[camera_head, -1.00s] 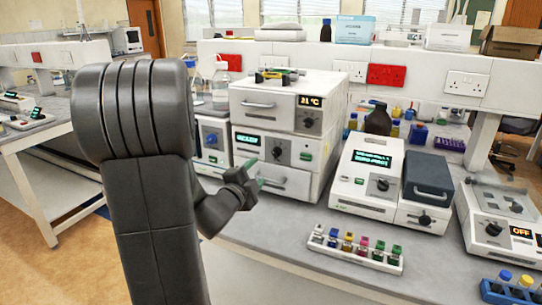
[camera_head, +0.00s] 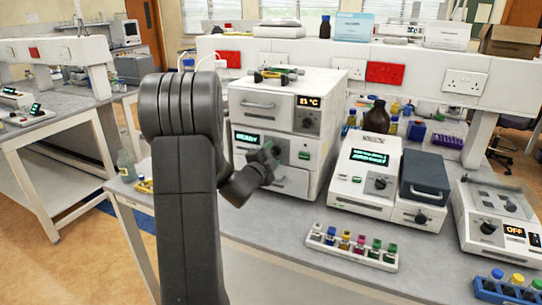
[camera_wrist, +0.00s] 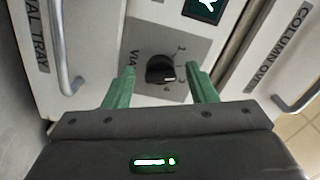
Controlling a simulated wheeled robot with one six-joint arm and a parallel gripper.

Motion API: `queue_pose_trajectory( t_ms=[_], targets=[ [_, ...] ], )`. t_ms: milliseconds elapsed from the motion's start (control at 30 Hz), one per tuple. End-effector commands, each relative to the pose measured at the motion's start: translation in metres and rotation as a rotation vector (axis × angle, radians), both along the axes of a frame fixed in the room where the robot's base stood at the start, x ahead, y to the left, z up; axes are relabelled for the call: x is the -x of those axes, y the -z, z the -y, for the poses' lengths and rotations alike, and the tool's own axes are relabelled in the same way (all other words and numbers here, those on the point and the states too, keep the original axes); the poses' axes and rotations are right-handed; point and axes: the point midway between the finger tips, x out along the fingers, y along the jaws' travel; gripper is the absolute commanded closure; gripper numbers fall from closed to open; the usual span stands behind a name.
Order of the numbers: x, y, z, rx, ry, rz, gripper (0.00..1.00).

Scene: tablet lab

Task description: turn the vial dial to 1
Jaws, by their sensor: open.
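The vial dial (camera_wrist: 160,70) is a round black knob on a grey panel in the wrist view, with "VIA" lettering and small number marks around it. Its white pointer line faces the lower right of that picture; I cannot surely read which number it points at. My gripper (camera_wrist: 161,74) is open, with one green finger on each side of the dial; I cannot tell whether either touches it. In the head view my gripper (camera_head: 268,152) is at the front of the white instrument (camera_head: 237,162) and covers the dial.
A lit display (camera_wrist: 205,8) is by the dial panel. Drawer handles flank it: the vial tray handle (camera_wrist: 62,50) and the column oven handle (camera_wrist: 300,100). A rack of coloured vials (camera_head: 350,248) stands on the bench at right, before another white instrument (camera_head: 366,180).

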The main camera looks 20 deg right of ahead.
Motion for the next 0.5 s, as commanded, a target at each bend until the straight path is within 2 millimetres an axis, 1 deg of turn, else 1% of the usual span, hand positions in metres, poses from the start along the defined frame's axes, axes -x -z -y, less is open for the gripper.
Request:
queue_pose_trajectory(
  t_ms=[33, 67, 100, 267, 300, 500],
  targets=[
    [0.0001, 0.0000, -0.0001, 0.000, 0.000, 0.000, 0.49],
    [0.0001, 0.0000, -0.0002, 0.000, 0.000, 0.000, 0.52],
    [0.0002, -0.0001, -0.0001, 0.000, 0.000, 0.000, 0.60],
    [0.0002, -0.0001, -0.0002, 0.000, 0.000, 0.000, 0.92],
    [0.0002, -0.0001, -0.0002, 0.000, 0.000, 0.000, 0.93],
    [0.0004, 0.0004, -0.0002, 0.008, 0.000, -0.010, 0.93]
  ],
)
